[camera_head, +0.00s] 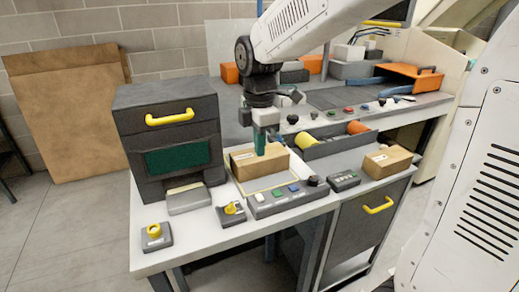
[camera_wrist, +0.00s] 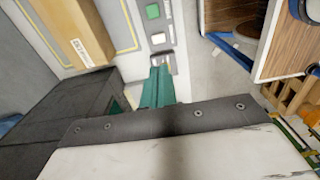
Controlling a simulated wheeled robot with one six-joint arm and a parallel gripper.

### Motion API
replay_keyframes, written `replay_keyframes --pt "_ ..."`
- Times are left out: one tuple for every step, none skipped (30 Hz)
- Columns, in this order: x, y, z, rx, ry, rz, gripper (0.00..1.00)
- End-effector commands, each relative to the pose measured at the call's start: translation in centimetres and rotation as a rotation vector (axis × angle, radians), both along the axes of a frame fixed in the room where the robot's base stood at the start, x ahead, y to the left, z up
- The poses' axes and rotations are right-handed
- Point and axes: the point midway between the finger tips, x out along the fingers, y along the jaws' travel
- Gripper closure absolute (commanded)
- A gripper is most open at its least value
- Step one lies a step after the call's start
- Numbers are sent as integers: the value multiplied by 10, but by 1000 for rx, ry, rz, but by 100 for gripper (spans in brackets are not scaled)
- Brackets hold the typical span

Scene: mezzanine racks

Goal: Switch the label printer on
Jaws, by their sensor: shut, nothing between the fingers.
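A dark box-shaped machine with a yellow handle and a green front panel, which looks like the label printer (camera_head: 170,135), stands at the left of the bench. A grey slab with a pale strip (camera_head: 188,198) lies at its foot. A grey button panel (camera_head: 285,198) lies at the bench's front; in the wrist view it shows a green button (camera_wrist: 153,11) and a white button (camera_wrist: 158,38). My gripper (camera_head: 260,150) has green fingers, pointing down, shut and empty, in front of the cardboard box in the head view. In the wrist view its fingertips (camera_wrist: 158,72) overlap the panel's end; contact cannot be told.
A cardboard box (camera_head: 262,170) sits behind the panel, another (camera_head: 388,161) to the right. Two yellow-knob switch boxes (camera_head: 157,237) (camera_head: 232,213) stand near the front edge.

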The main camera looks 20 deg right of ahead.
Motion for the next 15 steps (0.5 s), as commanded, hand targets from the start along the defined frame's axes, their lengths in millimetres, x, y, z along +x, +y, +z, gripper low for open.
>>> replay_keyframes --pt "-4 -3 0 0 -1 -2 100" --pt "-7 -4 1 0 -2 -2 100" --pt "-11 -6 0 0 -2 -2 100" --pt "-13 -7 0 0 -1 -1 100" --pt "-13 -7 0 0 0 -1 100" --pt "-12 -7 0 0 0 0 100" --pt "-12 -7 0 0 0 0 100" --pt "-12 -7 0 0 0 0 100" --pt "-12 -7 0 0 0 0 100" --pt "-12 -7 0 0 0 0 100" --pt "-12 -7 -1 0 0 0 100" --pt "-12 -7 -1 0 0 0 100" --pt "-12 -7 -3 0 0 0 100" --pt "-12 -7 -4 0 1 0 100" --pt "-12 -7 -8 0 1 0 100"
